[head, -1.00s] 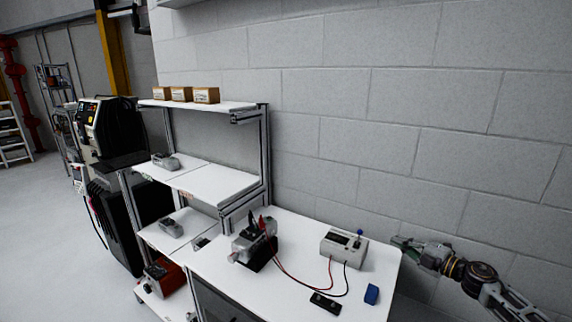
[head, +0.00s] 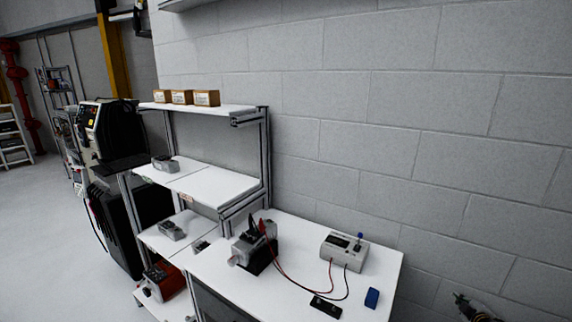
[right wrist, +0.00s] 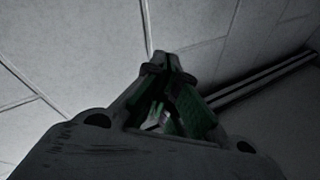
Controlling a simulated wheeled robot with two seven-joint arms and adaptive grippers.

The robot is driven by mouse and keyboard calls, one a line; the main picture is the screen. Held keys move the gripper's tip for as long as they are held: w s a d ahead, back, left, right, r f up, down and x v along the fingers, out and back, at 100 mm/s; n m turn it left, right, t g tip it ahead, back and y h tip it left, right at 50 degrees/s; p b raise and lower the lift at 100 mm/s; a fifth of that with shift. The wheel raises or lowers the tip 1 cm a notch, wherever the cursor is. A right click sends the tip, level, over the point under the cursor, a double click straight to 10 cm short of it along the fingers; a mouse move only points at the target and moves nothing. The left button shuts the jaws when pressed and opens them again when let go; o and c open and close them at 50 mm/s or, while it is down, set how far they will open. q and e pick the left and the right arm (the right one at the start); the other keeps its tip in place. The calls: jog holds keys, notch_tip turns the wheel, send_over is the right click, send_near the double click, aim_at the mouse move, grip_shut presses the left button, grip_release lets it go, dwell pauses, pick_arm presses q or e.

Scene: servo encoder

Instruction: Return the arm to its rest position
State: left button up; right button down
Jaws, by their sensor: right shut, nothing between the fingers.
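My right gripper (head: 462,300) shows at the lower right of the head view, past the right edge of the white workbench (head: 392,262) and in front of the block wall. Only a small dark part of it and its wrist shows; the rest of the arm is outside the frame. In the right wrist view the dark and green fingers (right wrist: 168,62) come together at the tips, shut with nothing between them. My left gripper is in neither view.
On the bench stand a grey servo unit (head: 256,246), a meter box (head: 344,252) with red and black leads, a blue block (head: 372,298) and a black piece (head: 325,305). A shelf rack (head: 215,185) stands left. Open space lies right of the bench.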

jog(key=s+a+f+m+g, duration=0.2)
jog(key=s+a+f, duration=0.1)
jog(key=s+f, duration=0.65)
jog(key=s+a+f+m+g, duration=0.1)
jog(key=s+a+f+g, duration=0.25)
jog(key=s+f, duration=0.6)
jog(key=s+a+f+m+g, duration=0.2)
jog(key=s+a+f, duration=0.3)
jog(key=f, duration=0.9)
jog(key=s+a+f+g+y, duration=0.1)
jog(key=s+a+f, duration=0.3)
jog(key=s+a, duration=0.5)
jog(key=s+a+f+m+g+y, duration=0.1)
jog(key=s+a+f, duration=0.3)
jog(key=s+a, duration=0.6)
jog(key=s+a+f+g+y, duration=0.2)
jog(key=s+a+f, duration=0.3)
jog(key=s+a, duration=0.4)
jog(key=s, duration=0.5)
jog(key=shift+s+a+m, duration=0.2)
jog(key=shift+m, duration=0.2)
jog(key=shift+f, duration=0.1)
